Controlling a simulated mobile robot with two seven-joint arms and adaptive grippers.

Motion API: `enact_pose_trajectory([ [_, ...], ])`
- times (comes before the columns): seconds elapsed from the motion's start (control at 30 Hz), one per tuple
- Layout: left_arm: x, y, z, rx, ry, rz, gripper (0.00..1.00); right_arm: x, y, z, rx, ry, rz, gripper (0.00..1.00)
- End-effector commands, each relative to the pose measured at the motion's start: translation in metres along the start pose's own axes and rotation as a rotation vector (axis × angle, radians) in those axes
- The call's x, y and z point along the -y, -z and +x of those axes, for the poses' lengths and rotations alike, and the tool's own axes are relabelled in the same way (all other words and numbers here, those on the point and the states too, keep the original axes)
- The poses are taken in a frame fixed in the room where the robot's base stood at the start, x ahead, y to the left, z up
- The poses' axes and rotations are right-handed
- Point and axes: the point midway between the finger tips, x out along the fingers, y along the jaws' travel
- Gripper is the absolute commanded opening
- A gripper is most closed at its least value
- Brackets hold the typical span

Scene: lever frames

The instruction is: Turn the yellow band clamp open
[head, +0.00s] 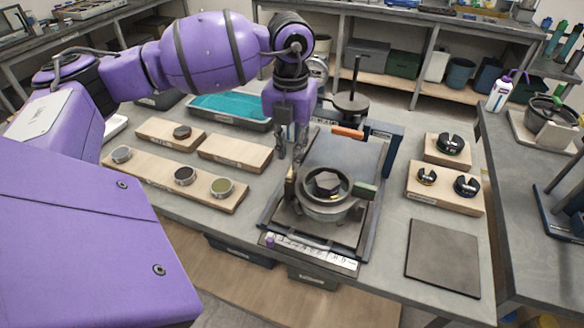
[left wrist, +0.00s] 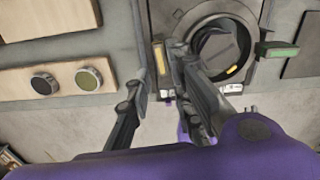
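A round dark ring fixture (head: 325,208) sits on a grey plate in the middle of the bench, with a dark block inside its ring. A small yellow clamp handle (head: 291,186) stands at the fixture's left side. It also shows in the left wrist view (left wrist: 160,58). A green-marked handle (head: 364,191) is on the right side. My left gripper (head: 291,152) points down just above and behind the yellow handle. In the left wrist view its fingers (left wrist: 159,70) are apart, with the yellow handle showing between the tips. I cannot tell whether they touch it. My right gripper is out of view.
An orange-topped handle (head: 347,132) and a dark post with a disc (head: 351,103) stand behind the fixture. Wooden boards (head: 175,181) with round parts lie left; more boards (head: 445,188) lie right. A dark flat mat (head: 443,257) lies bare at the front right.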

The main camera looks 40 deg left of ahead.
Motion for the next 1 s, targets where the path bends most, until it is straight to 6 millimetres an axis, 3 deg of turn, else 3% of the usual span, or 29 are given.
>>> enact_pose_trajectory([
  [0.2, 0.000, 0.001, 0.036, -0.003, 0.000, 0.002, 0.20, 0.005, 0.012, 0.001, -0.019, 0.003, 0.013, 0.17],
  [0.4, 0.000, 0.001, 0.054, -0.001, 0.001, 0.003, 0.20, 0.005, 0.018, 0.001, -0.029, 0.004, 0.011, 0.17],
  [0.7, 0.000, 0.000, 0.057, 0.000, 0.001, 0.004, 0.20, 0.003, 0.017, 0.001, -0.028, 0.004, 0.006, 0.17],
  [0.87, 0.001, 0.000, 0.057, 0.000, 0.001, 0.004, 0.00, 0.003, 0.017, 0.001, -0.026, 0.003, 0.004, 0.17],
  [1.0, 0.001, 0.000, 0.057, 0.000, 0.001, 0.006, 0.00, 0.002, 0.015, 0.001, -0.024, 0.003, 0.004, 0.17],
])
